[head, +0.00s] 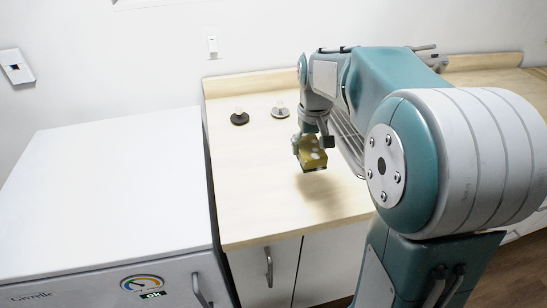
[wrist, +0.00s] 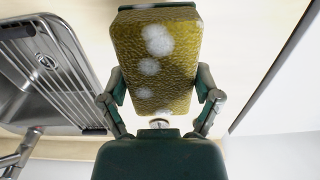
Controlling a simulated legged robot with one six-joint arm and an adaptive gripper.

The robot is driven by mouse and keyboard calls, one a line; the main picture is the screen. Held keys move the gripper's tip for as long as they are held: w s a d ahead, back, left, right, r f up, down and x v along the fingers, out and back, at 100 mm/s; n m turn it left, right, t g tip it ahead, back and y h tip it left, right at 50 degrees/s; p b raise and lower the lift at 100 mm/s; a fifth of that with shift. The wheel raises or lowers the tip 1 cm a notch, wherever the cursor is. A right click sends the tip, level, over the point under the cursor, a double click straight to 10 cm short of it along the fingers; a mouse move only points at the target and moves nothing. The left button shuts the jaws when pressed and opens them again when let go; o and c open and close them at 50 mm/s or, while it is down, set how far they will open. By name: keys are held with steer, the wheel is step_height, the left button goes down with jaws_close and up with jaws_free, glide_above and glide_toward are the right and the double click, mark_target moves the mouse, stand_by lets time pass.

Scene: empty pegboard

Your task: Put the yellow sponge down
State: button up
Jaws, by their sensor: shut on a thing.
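The yellow sponge (head: 313,154) has whitish round patches and a dark layer along its lower edge. My gripper (head: 313,147) is shut on it and holds it over the wooden counter (head: 260,190). A soft shadow shows on the counter below it, and a gap seems to lie between them. In the wrist view, the sponge (wrist: 155,62) fills the middle, with a finger of my gripper (wrist: 158,100) on each side.
Two small knob-like items, one dark-based (head: 239,118) and one grey-based (head: 280,111), stand at the counter's back. A metal sink with a rack (wrist: 50,65) lies beside my gripper. A white appliance (head: 115,190) stands left. The front counter is clear.

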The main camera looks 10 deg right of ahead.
steer(key=w+a+f, duration=0.1)
steer(key=w+a, duration=0.1)
steer(key=w, duration=0.1)
steer(key=shift+a+f, duration=0.25)
steer(key=shift+f, duration=0.15)
glide_above(277, 171)
steer(key=f, duration=0.5)
steer(key=shift+s+d+f, duration=0.1)
steer(key=shift+s+f, duration=0.1)
steer(key=shift+f, duration=0.1)
steer(key=shift+w+f, duration=0.2)
steer(key=shift+f, duration=1.6)
steer(key=shift+f, duration=0.1)
steer(key=o, duration=0.6)
